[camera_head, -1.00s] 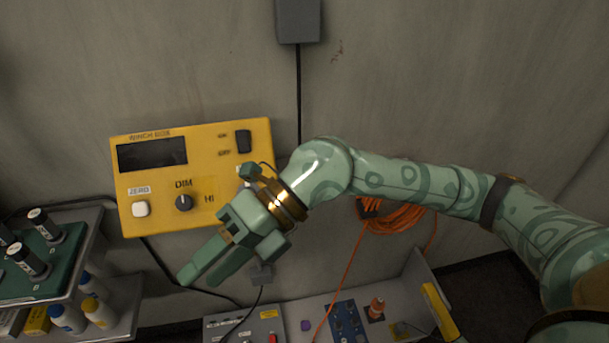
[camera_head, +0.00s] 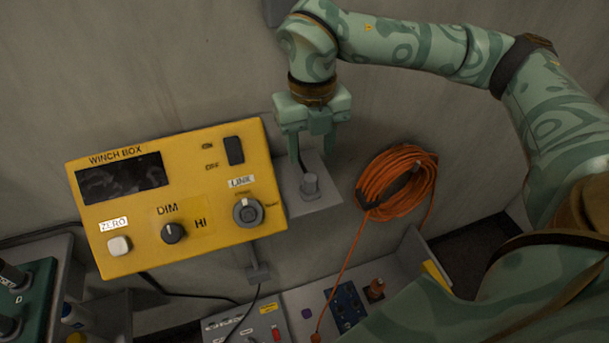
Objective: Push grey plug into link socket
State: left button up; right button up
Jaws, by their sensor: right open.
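The yellow winch box (camera_head: 200,200) is fixed to the wall, left of centre. My left gripper is not in view.
A coil of orange cable (camera_head: 392,185) hangs on the wall right of the shelf. A grey switch unit (camera_head: 245,326) and a blue panel (camera_head: 345,310) lie below.

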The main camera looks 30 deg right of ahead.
aim_at(310, 177)
jog(key=shift+s, duration=0.1)
notch_tip(310, 177, down, 8)
jog(key=b, duration=0.6)
jog(key=shift+f, duration=0.55)
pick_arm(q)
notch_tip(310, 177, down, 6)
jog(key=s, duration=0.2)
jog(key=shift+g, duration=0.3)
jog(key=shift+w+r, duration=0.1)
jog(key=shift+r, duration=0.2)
pick_arm(e)
jog(key=shift+r, duration=0.1)
grip_shut()
pick_arm(q)
jog(key=shift+p, duration=0.3)
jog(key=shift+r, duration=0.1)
pick_arm(e)
jog(key=shift+r, duration=0.1)
